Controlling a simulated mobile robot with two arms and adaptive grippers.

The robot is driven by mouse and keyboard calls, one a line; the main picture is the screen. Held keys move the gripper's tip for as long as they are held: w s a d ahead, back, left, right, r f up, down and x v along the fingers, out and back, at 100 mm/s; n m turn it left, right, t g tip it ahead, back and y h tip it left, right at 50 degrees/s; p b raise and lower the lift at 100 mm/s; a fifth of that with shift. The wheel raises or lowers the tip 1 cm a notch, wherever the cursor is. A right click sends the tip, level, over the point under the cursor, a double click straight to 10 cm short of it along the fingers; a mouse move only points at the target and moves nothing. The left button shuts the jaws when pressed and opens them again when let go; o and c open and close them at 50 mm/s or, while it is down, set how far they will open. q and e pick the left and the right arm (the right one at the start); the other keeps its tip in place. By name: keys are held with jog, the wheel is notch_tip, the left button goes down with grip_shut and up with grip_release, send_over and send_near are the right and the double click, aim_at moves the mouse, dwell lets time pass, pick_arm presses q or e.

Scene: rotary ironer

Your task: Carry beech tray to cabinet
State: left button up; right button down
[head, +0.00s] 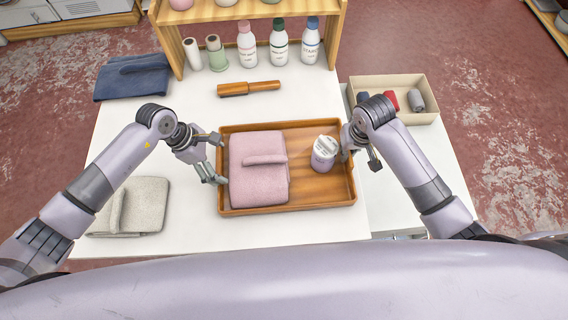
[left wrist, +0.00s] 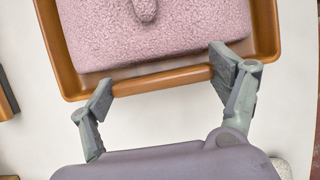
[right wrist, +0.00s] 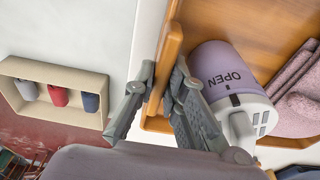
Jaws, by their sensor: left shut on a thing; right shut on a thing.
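The beech tray (head: 320,203) is at the middle of the white table and looks level. I cannot tell whether it touches the tabletop. It holds a folded pink towel (head: 259,185) and a lilac-and-white container (head: 324,153) marked OPEN in the right wrist view (right wrist: 222,72). My left gripper (head: 218,160) is at the tray's left side, with its fingers at the two ends of a rim section (left wrist: 165,82). My right gripper (head: 360,153) is shut on the right wall (right wrist: 167,75), one finger inside and one outside.
A wooden shelf unit (head: 172,50) with bottles (head: 280,46) stands behind. A wooden-handled brush (head: 248,88) lies behind the tray. Blue cloth (head: 132,78) and grey cloth (head: 150,205) lie left. A beige box (head: 400,85) is at right. A low drawer unit (head: 85,8) stands back left.

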pick_arm(q)
jog(key=c, duration=0.9)
jog(key=shift+w+r, duration=0.1)
pick_arm(e)
jog(key=shift+r, duration=0.1)
pick_arm(q)
jog(key=shift+r, duration=0.15)
pick_arm(e)
jog(key=shift+w+r, duration=0.1)
jog(key=shift+r, duration=0.05)
